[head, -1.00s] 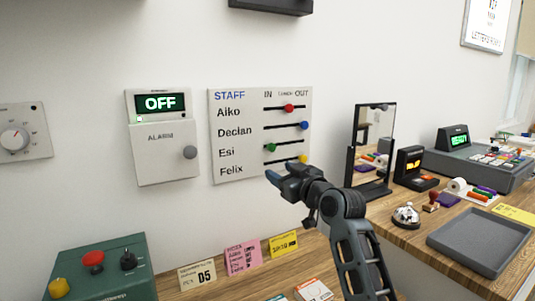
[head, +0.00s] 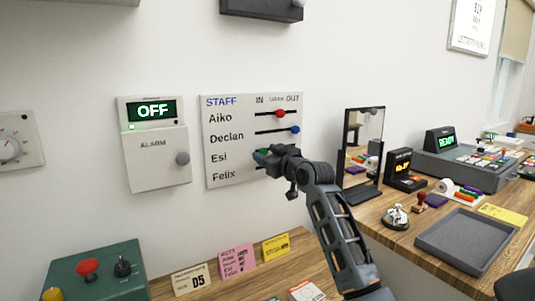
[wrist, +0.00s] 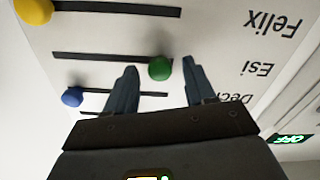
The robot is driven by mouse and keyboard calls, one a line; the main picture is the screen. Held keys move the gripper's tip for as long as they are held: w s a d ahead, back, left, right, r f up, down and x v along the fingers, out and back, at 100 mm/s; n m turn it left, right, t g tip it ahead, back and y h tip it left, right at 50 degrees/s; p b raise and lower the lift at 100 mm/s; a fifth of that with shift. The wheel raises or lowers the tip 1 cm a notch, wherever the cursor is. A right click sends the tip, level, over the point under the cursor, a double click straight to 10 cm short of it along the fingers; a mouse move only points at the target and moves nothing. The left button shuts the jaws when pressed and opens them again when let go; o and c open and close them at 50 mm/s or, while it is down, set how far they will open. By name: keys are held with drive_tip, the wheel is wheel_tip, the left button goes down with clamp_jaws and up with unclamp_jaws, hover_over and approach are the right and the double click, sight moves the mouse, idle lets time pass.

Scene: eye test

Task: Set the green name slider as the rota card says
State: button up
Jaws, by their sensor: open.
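The staff board (head: 228,140) hangs on the wall with rows Aiko, Declan, Esi and Felix and columns IN, lunch and OUT. The green knob (wrist: 160,68) is on Esi's row, near the IN end of its slot. My gripper (wrist: 159,64) is open, with one finger on each side of the green knob in the wrist view; I cannot tell whether they touch it.
The red knob (head: 280,113) is mid-slot, and the blue knob (head: 295,129) and yellow knob (wrist: 35,10) are at the OUT end. An alarm box (head: 155,145) reading OFF is left of the board. A mirror (head: 362,145) stands to the right.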

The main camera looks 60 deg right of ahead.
drive_tip(key=shift+c, duration=0.4)
clamp_jaws()
